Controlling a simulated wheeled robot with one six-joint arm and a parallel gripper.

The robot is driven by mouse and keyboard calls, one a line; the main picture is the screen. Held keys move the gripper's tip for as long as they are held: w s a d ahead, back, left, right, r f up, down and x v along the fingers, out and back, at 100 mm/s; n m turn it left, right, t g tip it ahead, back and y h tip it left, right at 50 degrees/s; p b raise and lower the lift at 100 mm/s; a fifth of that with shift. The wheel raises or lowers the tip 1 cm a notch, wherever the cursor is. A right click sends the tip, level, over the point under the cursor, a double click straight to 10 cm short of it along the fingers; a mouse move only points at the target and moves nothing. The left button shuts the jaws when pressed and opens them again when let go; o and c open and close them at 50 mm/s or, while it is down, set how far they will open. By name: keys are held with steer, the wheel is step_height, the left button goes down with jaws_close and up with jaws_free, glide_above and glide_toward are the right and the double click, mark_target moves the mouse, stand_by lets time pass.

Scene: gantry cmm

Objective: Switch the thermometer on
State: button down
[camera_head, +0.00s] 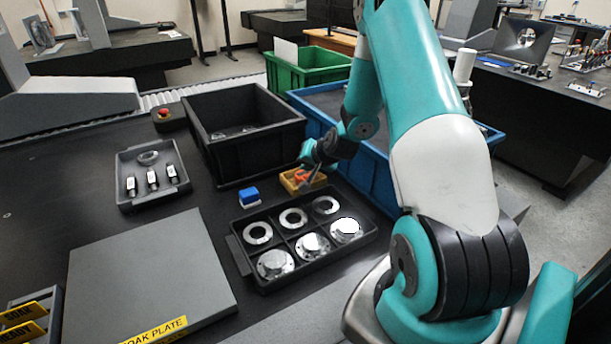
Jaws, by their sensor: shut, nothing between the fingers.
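I cannot tell for certain which thing is the thermometer. A small orange item (301,177) lies in a small yellow bin (289,184), partly hidden by my gripper, and its details are too small to read. A small blue block (249,195) with a lighter side stands on the table left of the yellow bin. My gripper (308,186) points down at the yellow bin, at or just above the orange item. Its fingers are small in view and look shut and empty. Whether they touch the item cannot be told.
A black tray (240,258) with several metal rings and flanged discs stands in front. A black crate (247,170) and a blue crate (368,185) stand behind. A grey plate (150,275) lies front left. A grey tray (127,170) holds several small parts. An emergency-stop button (164,113) is behind.

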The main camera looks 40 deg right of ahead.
mark_target(308, 175)
stand_by(0.5)
steer(key=shift+f+b, duration=0.35)
steer(key=shift+f, duration=0.1)
steer(key=shift+f, duration=0.2)
stand_by(0.4)
steer(key=shift+r, duration=0.1)
steer(key=shift+r+p, duration=0.3)
steer(key=shift+r, duration=0.3)
step_height(308, 175, up, 6)
steer(key=p, duration=0.4)
stand_by(0.7)
